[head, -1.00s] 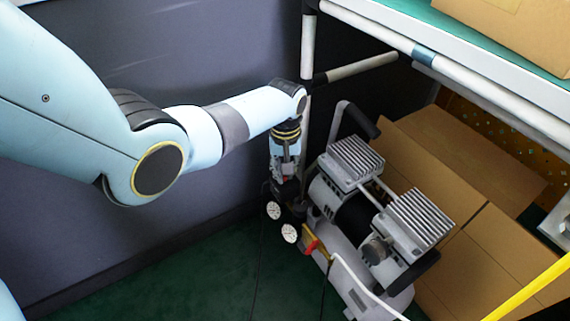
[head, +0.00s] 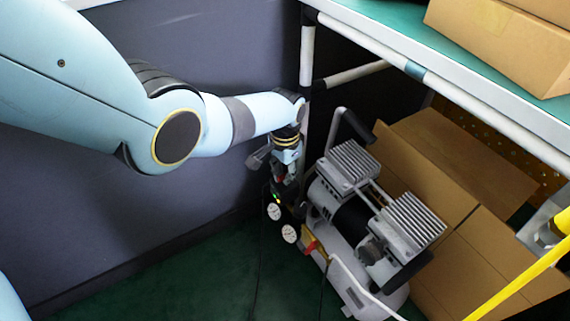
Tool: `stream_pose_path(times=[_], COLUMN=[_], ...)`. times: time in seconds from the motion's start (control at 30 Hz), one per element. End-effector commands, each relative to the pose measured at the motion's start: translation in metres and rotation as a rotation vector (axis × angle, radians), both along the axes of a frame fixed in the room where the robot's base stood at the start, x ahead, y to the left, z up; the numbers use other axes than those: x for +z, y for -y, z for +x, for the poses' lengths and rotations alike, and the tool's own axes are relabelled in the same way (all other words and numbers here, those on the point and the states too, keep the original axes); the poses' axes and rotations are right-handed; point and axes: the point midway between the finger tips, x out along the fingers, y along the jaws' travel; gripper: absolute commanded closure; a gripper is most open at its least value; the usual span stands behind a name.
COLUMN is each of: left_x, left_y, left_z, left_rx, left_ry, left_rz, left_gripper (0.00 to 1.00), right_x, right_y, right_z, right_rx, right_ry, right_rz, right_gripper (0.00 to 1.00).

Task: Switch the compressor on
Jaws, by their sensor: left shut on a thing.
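The compressor (head: 352,215), with two ribbed grey cylinder heads and a pale tank, stands on the green floor below the bench. Two white round gauges (head: 281,223) sit at its left end, beside a black pressure switch box (head: 284,194). A small green light shows on that box. My left gripper (head: 281,181) points down at the top of the box and is shut on a small red part, which looks like the switch knob. The fingers hide most of it. My right gripper is not in view.
A bench (head: 440,62) on white posts overhangs the compressor. Cardboard boxes (head: 470,165) stand behind and right of it. A yellow pole (head: 525,277) crosses the lower right. A grey wall (head: 120,215) is on the left; the floor in front is free.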

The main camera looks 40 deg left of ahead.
Motion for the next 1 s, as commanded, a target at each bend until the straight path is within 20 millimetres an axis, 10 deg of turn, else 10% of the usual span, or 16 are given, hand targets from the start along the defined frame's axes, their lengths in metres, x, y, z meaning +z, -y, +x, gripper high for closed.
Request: stream_pose_path(times=[0.87,1.0], left_x=[-0.0002,-0.0001], left_y=[-0.0031,-0.0026], left_z=[0.0001,0.0002], left_rx=[-0.16,-0.159], left_ry=[0.001,0.001], left_rz=[0.006,0.005], left_gripper=[1.0,0.76], right_x=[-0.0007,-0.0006], right_y=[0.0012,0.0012], right_z=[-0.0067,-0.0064], right_rx=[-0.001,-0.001], right_ry=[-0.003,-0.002], right_rz=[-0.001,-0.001], right_gripper=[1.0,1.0])
